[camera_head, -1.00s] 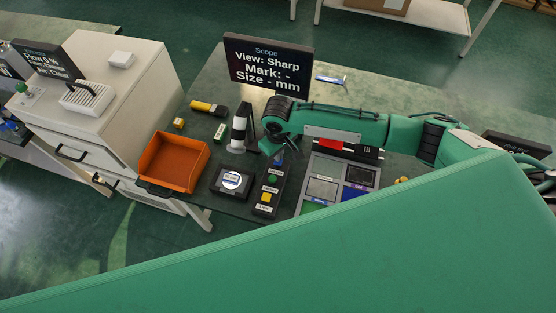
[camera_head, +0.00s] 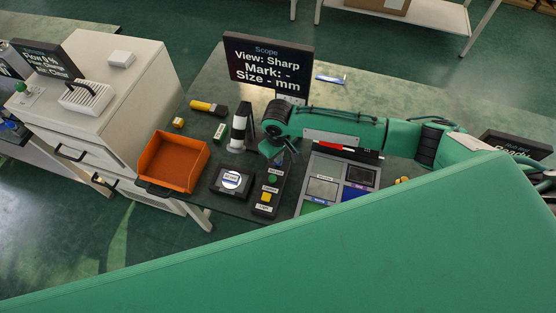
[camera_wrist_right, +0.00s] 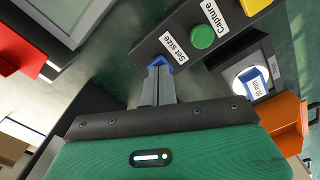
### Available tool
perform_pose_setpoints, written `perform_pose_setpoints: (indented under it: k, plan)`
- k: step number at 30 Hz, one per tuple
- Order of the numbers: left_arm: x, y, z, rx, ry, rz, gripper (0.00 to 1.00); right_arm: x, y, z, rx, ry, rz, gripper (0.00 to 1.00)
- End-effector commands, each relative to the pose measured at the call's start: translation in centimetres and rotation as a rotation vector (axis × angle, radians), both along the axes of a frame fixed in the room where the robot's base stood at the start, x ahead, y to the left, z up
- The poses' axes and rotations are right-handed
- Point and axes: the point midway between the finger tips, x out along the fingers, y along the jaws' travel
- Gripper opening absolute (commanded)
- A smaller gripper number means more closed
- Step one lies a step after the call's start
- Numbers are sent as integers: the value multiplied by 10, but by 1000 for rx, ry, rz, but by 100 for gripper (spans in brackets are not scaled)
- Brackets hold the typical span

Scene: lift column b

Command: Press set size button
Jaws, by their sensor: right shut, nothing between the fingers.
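A dark button box (camera_head: 266,197) stands on the bench. In the right wrist view (camera_wrist_right: 232,30) it carries a yellow button (camera_wrist_right: 255,5), a green button (camera_wrist_right: 203,37) labelled Capture, and a blue button (camera_wrist_right: 160,60) beside the Set size label (camera_wrist_right: 174,38). My right gripper (camera_wrist_right: 157,72) is shut and empty, its fingertips at the blue button and partly covering it. Whether they touch is unclear. In the head view the right gripper (camera_head: 281,156) is over the far end of the box. The scope screen (camera_head: 267,66) reads View: Sharp, Mark: -, Size - mm. My left gripper is out of view.
Left of the box are a dark block with a round white disc (camera_head: 231,180), an orange tray (camera_head: 174,163) and a black-and-white scope (camera_head: 239,128). A grey panel with square fields (camera_head: 323,189) lies close on the right. The large green foreground shape hides the near side.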

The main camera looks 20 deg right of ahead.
Motion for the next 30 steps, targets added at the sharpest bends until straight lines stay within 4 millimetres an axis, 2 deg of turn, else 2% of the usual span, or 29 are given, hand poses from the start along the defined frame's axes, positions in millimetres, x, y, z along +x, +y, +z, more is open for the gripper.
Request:
perform_pose_setpoints:
  k: [3, 30]
  plan:
    - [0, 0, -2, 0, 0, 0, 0, 0, 0, -5, 0, 1, 0, 0]
    - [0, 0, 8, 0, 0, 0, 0, -1, -1, -6, -1, 3, 0, 0]
